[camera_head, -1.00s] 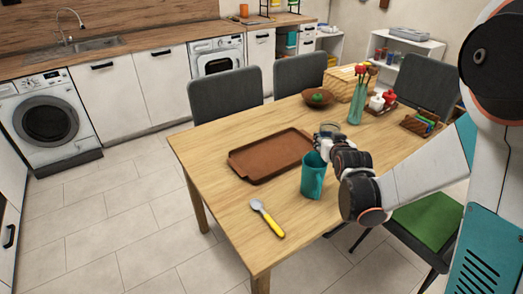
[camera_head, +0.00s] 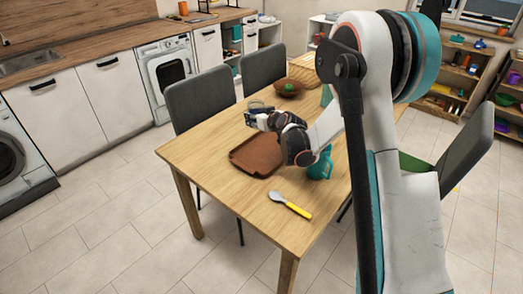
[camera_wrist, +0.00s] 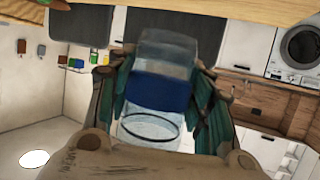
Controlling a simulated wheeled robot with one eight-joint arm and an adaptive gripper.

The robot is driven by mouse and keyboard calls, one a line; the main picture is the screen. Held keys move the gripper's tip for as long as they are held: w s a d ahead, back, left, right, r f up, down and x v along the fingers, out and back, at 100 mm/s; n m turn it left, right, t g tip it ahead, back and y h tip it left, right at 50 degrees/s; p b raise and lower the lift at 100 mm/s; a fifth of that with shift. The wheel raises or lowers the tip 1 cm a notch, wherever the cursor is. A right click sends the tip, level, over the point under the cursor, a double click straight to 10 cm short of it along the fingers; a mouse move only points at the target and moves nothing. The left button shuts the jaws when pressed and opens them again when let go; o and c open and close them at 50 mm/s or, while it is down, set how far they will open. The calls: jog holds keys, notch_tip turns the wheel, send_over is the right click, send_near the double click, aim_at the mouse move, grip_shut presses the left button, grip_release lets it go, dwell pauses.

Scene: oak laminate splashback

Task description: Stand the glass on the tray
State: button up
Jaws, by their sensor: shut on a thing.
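My gripper (camera_wrist: 163,85) is shut on the glass (camera_wrist: 158,95), a clear tumbler with a dark blue band. One finger shows on each side of it in the wrist view. In the head view, the gripper (camera_head: 260,118) and the glass (camera_head: 257,104) are small, above the table's far side, near the tray's back edge. The brown rectangular tray (camera_head: 254,157) lies flat on the table and looks empty; my arm hides its right part. I cannot tell how high the glass is held.
A teal mug (camera_head: 320,166) stands right of the tray, partly behind my arm. A yellow-handled spoon (camera_head: 290,206) lies at the table's (camera_head: 225,200) front. A brown bowl (camera_head: 287,91) with a green item stands at the back. Grey chairs (camera_head: 203,104) line the far side.

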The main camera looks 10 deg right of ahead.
notch_tip(320, 180, down, 17)
jog(key=b, duration=0.5)
jog(key=shift+d+r, duration=0.1)
jog(key=shift+r, duration=0.1)
jog(key=shift+r, duration=0.1)
jog(key=o, duration=1.3)
